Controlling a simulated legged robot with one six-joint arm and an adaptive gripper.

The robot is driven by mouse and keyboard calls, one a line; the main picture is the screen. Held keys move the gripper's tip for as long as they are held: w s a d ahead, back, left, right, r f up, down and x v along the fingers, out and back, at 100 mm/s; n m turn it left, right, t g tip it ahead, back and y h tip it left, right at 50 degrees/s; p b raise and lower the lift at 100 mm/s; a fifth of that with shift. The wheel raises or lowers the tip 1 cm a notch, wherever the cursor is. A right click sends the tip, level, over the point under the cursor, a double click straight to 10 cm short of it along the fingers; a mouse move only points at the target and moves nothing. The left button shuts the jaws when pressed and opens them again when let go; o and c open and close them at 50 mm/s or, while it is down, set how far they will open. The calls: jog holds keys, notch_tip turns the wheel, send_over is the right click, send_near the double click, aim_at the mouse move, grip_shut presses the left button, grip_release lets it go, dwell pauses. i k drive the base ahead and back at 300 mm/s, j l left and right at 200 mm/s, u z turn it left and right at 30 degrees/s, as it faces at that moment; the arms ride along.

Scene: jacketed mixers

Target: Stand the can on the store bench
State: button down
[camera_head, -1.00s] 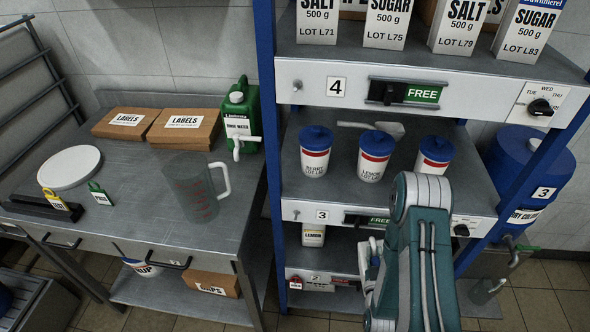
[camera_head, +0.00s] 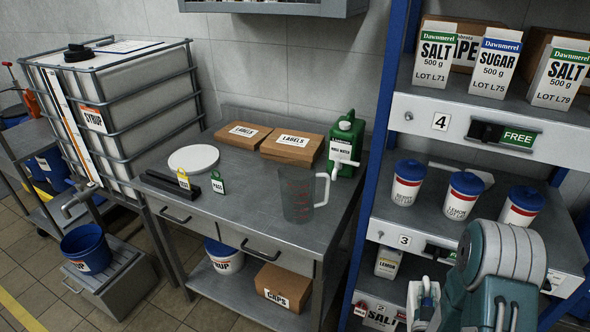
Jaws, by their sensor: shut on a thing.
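The store bench appears to be the grey metal bench (camera_head: 245,213) in the middle of the view, left of the blue-framed shelf rack. A green container with a white tap (camera_head: 345,150), its label only partly readable, stands upright at the bench's back right corner. I cannot tell whether it is the can of the task, and no other can is clearly seen. My teal and grey arm (camera_head: 497,262) fills the lower right, in front of the rack. My gripper and anything in it do not show clearly; the arm or the picture's edge hides them.
On the bench are a clear jug (camera_head: 297,198), a white disc (camera_head: 194,158), two label boxes (camera_head: 291,146) and small tags. The bench's front middle is bare. The rack (camera_head: 383,170) holds cartons and blue-lidded tubs. A caged tank (camera_head: 135,100) and blue bucket (camera_head: 86,249) are left.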

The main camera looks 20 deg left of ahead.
aim_at(261, 190)
jog(key=k+j+u, duration=0.1)
jog(key=j+u, duration=0.5)
jog(key=u, duration=0.25)
